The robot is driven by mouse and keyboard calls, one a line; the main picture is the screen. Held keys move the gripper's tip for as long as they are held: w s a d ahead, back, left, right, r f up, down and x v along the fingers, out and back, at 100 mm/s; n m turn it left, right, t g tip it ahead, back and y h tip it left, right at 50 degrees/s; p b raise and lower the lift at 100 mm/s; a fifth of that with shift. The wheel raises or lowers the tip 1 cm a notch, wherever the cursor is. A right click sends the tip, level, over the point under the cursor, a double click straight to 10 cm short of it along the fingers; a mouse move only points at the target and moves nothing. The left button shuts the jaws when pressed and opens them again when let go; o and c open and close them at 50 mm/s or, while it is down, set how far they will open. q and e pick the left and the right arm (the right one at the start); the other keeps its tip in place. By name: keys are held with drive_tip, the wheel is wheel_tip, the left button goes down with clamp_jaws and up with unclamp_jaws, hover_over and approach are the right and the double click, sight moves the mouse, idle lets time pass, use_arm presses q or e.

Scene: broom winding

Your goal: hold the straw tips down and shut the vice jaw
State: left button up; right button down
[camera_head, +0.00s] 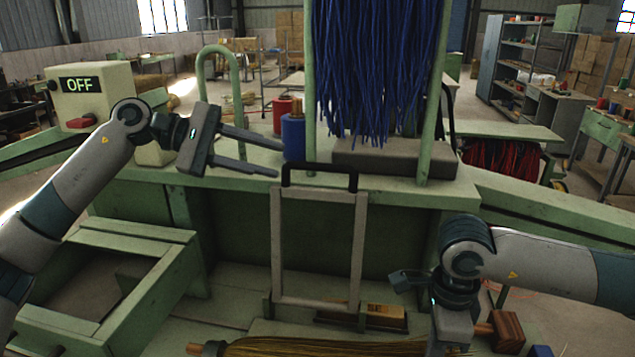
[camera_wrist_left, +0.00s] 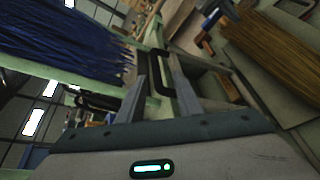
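The vice jaw looks to be the upright pale metal frame (camera_head: 361,235) with a black handle (camera_head: 320,167) on top. It stands raised on the green machine. My left gripper (camera_head: 280,160) is open and empty, its fingertips near the handle's left end. The left wrist view shows the black handle (camera_wrist_left: 160,57) beyond the fingers; contact cannot be told. The straw bundle (camera_head: 330,347) lies across the bottom edge, partly cut off, and also shows in the left wrist view (camera_wrist_left: 262,60). My right gripper (camera_head: 452,345) is over the straw's right part, its fingers hidden or out of frame.
Blue bristles (camera_head: 370,70) hang behind the frame. A blue spool (camera_head: 293,138) stands behind my left fingers. A control box (camera_head: 92,92) reads OFF. A wooden block (camera_head: 506,330) lies right of my right gripper. A green open box (camera_head: 110,285) is at the left.

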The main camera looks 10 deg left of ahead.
sight(308, 165)
use_arm(q)
drive_tip(key=shift+w+a+r+n+h, duration=0.15)
drive_tip(key=shift+a+n+h, duration=0.25)
drive_tip(key=shift+a, duration=0.4)
drive_tip(key=shift+d, duration=0.15)
drive_tip(key=x, duration=1.1)
drive_tip(key=shift+w+d, duration=0.25)
drive_tip(key=shift+d, duration=0.05)
drive_tip(key=shift+c, duration=0.6)
clamp_jaws()
